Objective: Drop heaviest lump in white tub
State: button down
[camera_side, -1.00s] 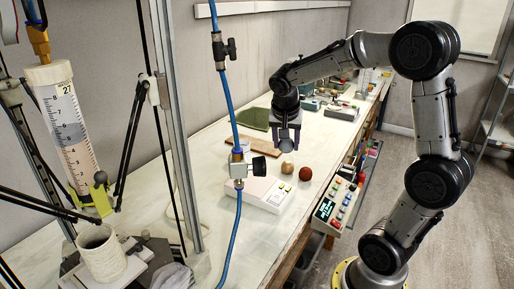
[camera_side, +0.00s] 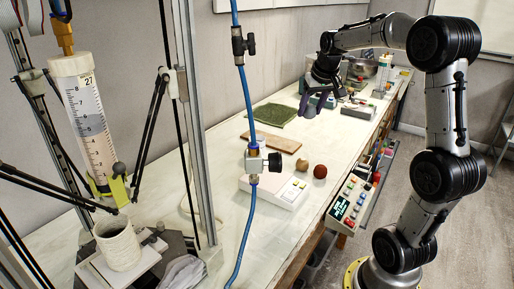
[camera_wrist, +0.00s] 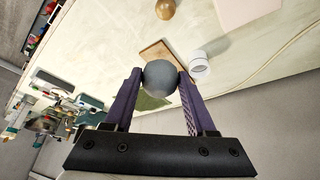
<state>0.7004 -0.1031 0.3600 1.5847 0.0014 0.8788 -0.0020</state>
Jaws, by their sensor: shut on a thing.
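My gripper (camera_wrist: 160,80) is shut on a grey round lump (camera_wrist: 160,77), held between its purple fingers. A tan lump (camera_side: 302,164) and a red-brown lump (camera_side: 320,171) sit on the bench. The tan lump also shows in the wrist view (camera_wrist: 165,9).
A white scale-like box (camera_side: 272,191) lies near the tan lump. A wooden board (camera_side: 284,140) and green cloth (camera_side: 273,117) lie flat. Tools and boxes (camera_side: 358,108) crowd the bench's back right. A button panel (camera_side: 350,203) hangs at the bench edge. A blue hose (camera_side: 244,100) crosses the side view.

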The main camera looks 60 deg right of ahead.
dwell(0.5)
jog(key=shift+w+d+r+m, duration=0.4)
jog(key=shift+w+d+r, duration=0.4)
jog(key=shift+w+r, duration=0.25)
jog(key=w+d+f, duration=0.1)
jog(key=w+d, duration=0.1)
jog(key=w, duration=1)
jog(key=w+a+f, duration=0.2)
jog(key=w+f, duration=0.2)
jog(key=f, duration=0.5)
jog(key=shift+w+f+n, duration=0.15)
jog(key=shift+f+n, duration=0.25)
